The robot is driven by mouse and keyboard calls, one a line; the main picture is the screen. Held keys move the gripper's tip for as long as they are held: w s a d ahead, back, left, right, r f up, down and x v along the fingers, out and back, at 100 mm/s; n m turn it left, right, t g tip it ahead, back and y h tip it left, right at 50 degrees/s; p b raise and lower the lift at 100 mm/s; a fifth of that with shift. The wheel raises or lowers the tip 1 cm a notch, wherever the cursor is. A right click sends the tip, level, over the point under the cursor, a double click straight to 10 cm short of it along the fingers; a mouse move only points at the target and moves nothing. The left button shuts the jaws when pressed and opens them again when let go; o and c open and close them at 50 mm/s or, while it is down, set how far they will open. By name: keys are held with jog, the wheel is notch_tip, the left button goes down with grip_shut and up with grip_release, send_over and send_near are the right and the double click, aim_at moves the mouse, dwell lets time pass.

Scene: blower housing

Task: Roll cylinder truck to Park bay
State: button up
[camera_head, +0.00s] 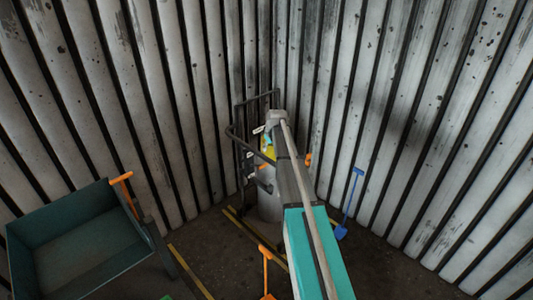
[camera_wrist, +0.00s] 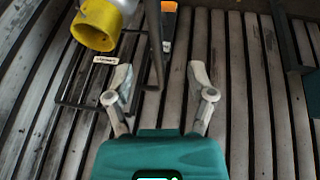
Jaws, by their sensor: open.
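The cylinder truck (camera_head: 235,133) stands in the corner in the head view, a dark tubular frame with a grey cylinder (camera_head: 268,205) in it. My arm covers its right part. In the wrist view, the truck's dark frame (camera_wrist: 70,103) lies beyond and left of my gripper, and a yellow-ended cylindrical part (camera_wrist: 93,38) shows at the upper left. My gripper (camera_wrist: 160,82) is open, with nothing between its fingers; a dark bar shows just past them. I cannot tell whether they touch it. Yellow floor lines (camera_head: 190,270) show left of the truck; no bay label is readable.
A dark green open bin (camera_head: 85,250) with an orange handle stands at the left. A blue shovel (camera_head: 350,205) leans at the right wall, and an orange-handled tool (camera_head: 266,272) is at the front. Corrugated walls (camera_head: 430,130) close in both sides. Some floor between is bare.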

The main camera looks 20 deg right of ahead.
aim_at(266, 157)
jog(key=shift+w+d+r, duration=0.2)
jog(key=shift+w+d, duration=0.1)
jog(key=shift+d, duration=0.1)
jog(key=shift+f, duration=0.15)
jog(key=b+x, duration=1.2)
jog(key=x, duration=0.1)
jog(key=shift+w+f+b, duration=0.2)
jog(key=shift+w+b, duration=0.05)
jog(key=shift+b, duration=0.05)
dwell(0.4)
grip_shut()
dwell(0.5)
